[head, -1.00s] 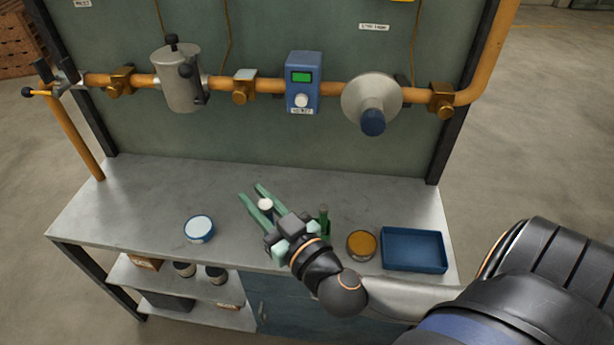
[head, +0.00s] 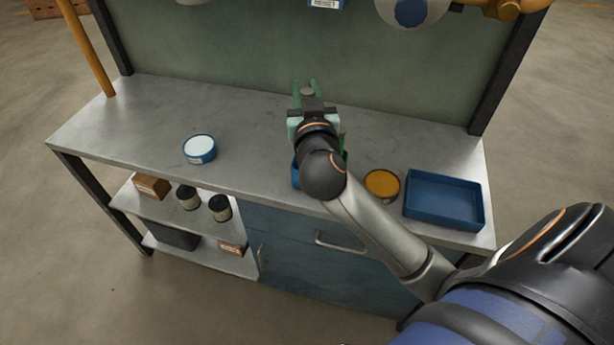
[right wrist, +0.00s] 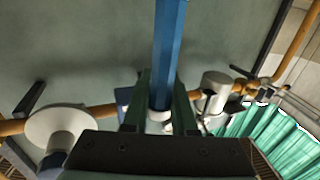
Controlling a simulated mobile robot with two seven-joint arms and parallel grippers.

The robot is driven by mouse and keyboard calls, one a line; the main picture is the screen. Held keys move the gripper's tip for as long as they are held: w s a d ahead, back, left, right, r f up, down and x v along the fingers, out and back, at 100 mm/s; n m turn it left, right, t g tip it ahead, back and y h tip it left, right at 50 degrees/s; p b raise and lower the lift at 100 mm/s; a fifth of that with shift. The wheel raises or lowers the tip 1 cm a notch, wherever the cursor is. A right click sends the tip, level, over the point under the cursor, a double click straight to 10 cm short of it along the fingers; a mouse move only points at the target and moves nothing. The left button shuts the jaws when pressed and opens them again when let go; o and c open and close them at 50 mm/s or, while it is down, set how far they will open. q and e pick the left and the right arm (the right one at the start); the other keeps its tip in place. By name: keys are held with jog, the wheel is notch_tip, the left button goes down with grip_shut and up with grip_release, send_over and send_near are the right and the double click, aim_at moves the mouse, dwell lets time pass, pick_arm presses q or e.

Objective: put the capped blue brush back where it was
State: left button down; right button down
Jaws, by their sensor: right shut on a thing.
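My right gripper (head: 305,86) is above the bench near its back, left of the arm's blue-edged surroundings. Its green fingers are shut on the blue brush (right wrist: 169,50), whose long blue shaft runs up out of the right wrist view. A white band (right wrist: 159,114) shows at the fingers. A blue thing (head: 295,173), perhaps a holder, is mostly hidden behind my right arm. A green upright thing (head: 344,143) is partly hidden beside it. My left gripper is not in view.
On the metal bench (head: 250,125) stand a blue-sided tin with a pale top (head: 199,148), an orange-topped tin (head: 382,185) and an empty blue tray (head: 444,199). The panel (head: 240,45) rises behind. The left bench top is mostly clear.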

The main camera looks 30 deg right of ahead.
notch_tip(320, 180, down, 10)
jog(key=b, duration=0.5)
jog(key=shift+r, duration=0.1)
jog(key=c, duration=0.7)
grip_release()
